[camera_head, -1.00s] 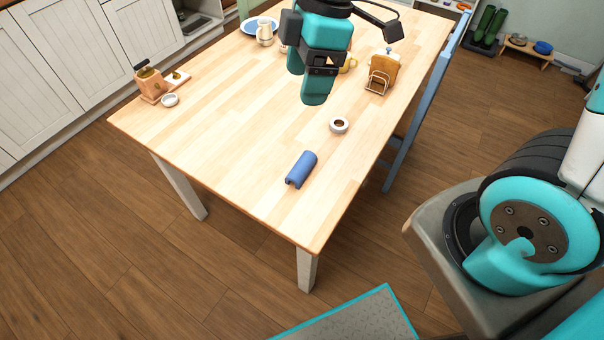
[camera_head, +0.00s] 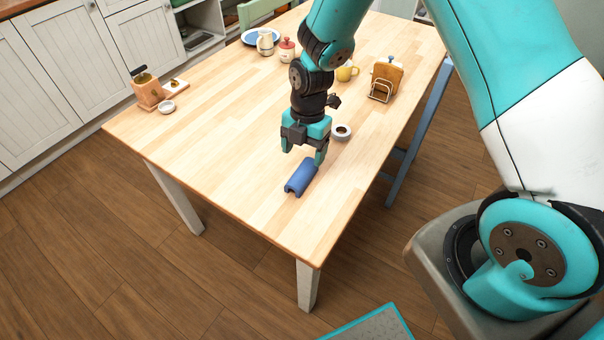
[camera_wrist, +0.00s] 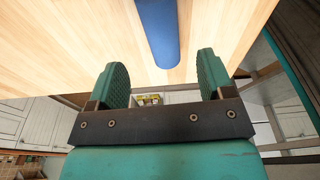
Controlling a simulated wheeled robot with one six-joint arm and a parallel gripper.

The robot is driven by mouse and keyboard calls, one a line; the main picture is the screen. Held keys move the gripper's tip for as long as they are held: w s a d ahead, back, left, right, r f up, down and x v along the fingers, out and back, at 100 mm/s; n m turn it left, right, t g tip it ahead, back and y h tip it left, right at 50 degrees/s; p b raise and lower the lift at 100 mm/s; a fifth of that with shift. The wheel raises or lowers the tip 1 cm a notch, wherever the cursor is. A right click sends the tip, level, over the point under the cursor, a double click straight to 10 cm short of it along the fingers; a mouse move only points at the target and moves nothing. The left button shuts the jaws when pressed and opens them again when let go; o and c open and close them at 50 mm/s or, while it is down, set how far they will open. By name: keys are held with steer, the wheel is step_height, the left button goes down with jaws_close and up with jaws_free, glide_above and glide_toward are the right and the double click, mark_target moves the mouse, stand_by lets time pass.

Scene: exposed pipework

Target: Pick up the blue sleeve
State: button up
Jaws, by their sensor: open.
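The blue sleeve (camera_head: 300,179) lies on the wooden table near its front corner, a half-round piece with its open end toward me. In the wrist view the blue sleeve (camera_wrist: 158,28) shows beyond the fingers, in line with the gap between them. My gripper (camera_head: 303,158) is just above and behind the far end of the sleeve, pointing down. Its two teal fingers also show in the wrist view (camera_wrist: 162,80), spread apart with nothing between them. I cannot tell how high the fingertips are above the sleeve.
A white ring (camera_head: 342,132) lies close to the right of my gripper. A toast rack (camera_head: 384,80), a yellow mug (camera_head: 346,72) and a jug (camera_head: 265,42) stand farther back. A wooden grinder (camera_head: 147,92) stands at the left edge. The table's front left is clear.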

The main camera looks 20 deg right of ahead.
mark_target(303, 170)
steer(key=shift+s+a+f+p, duration=0.1)
steer(key=shift+s+f+p, duration=0.1)
steer(key=shift+f, duration=0.95)
steer(key=shift+s+a+f+p, duration=0.1)
steer(key=shift+a+f+p, duration=0.05)
steer(key=shift+f, duration=1)
steer(key=shift+s+a+f+p, duration=0.1)
steer(key=shift+s+f+p, duration=0.1)
steer(key=shift+f, duration=0.95)
steer(key=c, duration=1)
